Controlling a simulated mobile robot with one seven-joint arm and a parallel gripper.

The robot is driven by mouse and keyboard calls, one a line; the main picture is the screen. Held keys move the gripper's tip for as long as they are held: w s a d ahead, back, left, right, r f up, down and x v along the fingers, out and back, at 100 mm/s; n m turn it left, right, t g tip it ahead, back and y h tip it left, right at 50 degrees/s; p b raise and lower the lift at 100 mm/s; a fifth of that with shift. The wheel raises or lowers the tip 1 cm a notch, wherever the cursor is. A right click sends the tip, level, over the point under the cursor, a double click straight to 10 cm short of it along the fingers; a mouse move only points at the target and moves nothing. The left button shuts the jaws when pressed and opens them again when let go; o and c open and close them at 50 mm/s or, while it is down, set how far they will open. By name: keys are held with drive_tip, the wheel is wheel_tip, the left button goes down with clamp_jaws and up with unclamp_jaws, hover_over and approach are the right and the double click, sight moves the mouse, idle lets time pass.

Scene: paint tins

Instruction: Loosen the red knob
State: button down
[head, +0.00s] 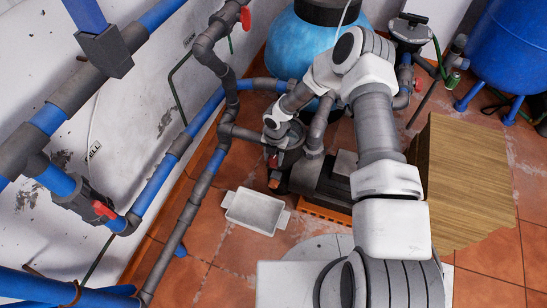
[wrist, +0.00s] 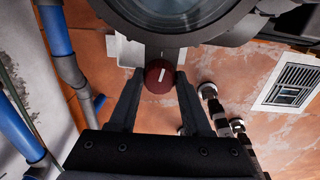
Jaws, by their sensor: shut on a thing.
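The red knob (wrist: 158,78) is round and dark red with a white line on its face. The line is near upright, leaning a little right, in the wrist view. The knob sits at the lower rim of a large round dark housing (wrist: 180,36) with a clear lid. My gripper (wrist: 160,80) has one finger on each side of the knob and is shut on it. In the head view my gripper is at the pump, largely hidden by my wrist, and I cannot clearly make out its fingers there.
A white tray (head: 256,211) lies on the tiled floor by the pump. Grey and blue pipes (head: 190,205) with red valve handles run along the left. A blue tank (head: 290,50) stands behind, and a wooden box (head: 465,185) stands right of my arm.

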sight(275, 159)
drive_tip(key=shift+n, duration=1.1)
drive_tip(key=c, duration=0.6)
unclamp_jaws()
drive_tip(key=r+p, duration=0.1)
drive_tip(key=r, duration=0.4)
drive_tip(key=r+p, duration=0.2)
drive_tip(key=r, duration=0.4)
drive_tip(key=r+p, duration=0.2)
drive_tip(key=r, duration=0.4)
drive_tip(key=shift+d+r, duration=0.25)
drive_tip(key=shift+d, duration=0.1)
